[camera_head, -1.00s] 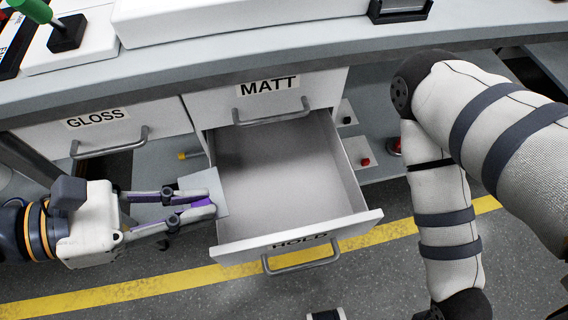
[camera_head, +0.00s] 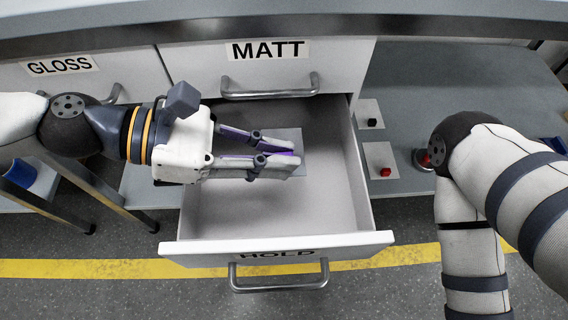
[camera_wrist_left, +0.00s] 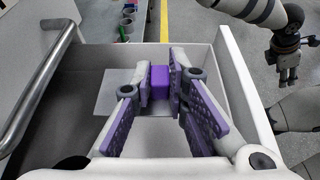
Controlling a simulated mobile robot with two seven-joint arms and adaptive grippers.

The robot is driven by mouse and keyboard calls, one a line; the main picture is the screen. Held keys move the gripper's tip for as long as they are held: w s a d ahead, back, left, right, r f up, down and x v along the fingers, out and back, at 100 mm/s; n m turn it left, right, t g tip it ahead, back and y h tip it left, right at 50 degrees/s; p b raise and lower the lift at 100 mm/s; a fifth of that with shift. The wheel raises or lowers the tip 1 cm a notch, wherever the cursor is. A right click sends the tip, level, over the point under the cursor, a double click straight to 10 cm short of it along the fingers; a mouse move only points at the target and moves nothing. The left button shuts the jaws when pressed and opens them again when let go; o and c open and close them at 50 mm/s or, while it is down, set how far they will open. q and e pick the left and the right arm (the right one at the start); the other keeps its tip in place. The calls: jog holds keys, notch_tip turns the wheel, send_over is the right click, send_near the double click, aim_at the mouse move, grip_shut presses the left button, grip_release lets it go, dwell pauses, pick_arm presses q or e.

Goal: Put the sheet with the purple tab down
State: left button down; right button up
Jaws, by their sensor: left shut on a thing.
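My left gripper (camera_head: 296,149) is inside the outline of the open HOLD drawer (camera_head: 190,247), its fingers shut on the purple tab (camera_wrist_left: 160,82) of a thin grey sheet. The sheet (camera_head: 291,136) shows beyond and beside the fingers in the head view, and on both sides of the tab in the wrist view (camera_wrist_left: 112,102). It looks roughly flat; whether it touches the drawer floor I cannot tell. My right gripper (camera_wrist_left: 288,70) hangs well away at the upper right of the left wrist view; its fingers are too small to read.
The drawer floor around the sheet is bare. The MATT drawer (camera_head: 330,65) above and the GLOSS drawer (camera_head: 95,85) at left are shut. A red button (camera_head: 386,171) and a black button (camera_head: 372,122) sit at right. My right arm stands right of the drawer.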

pick_arm(q)
jog(key=w+f, duration=0.1)
jog(key=d+f+b, duration=0.1)
jog(key=w+f, duration=0.1)
jog(key=f, duration=0.1)
jog(key=shift+w+d+f, duration=0.1)
jog(key=shift+w+d, duration=0.25)
notch_tip(320, 180, down, 3)
jog(key=shift+r+b, duration=0.15)
jog(key=shift+b, duration=0.6)
jog(key=shift+f, duration=0.6)
jog(key=c, duration=1.6)
grip_release()
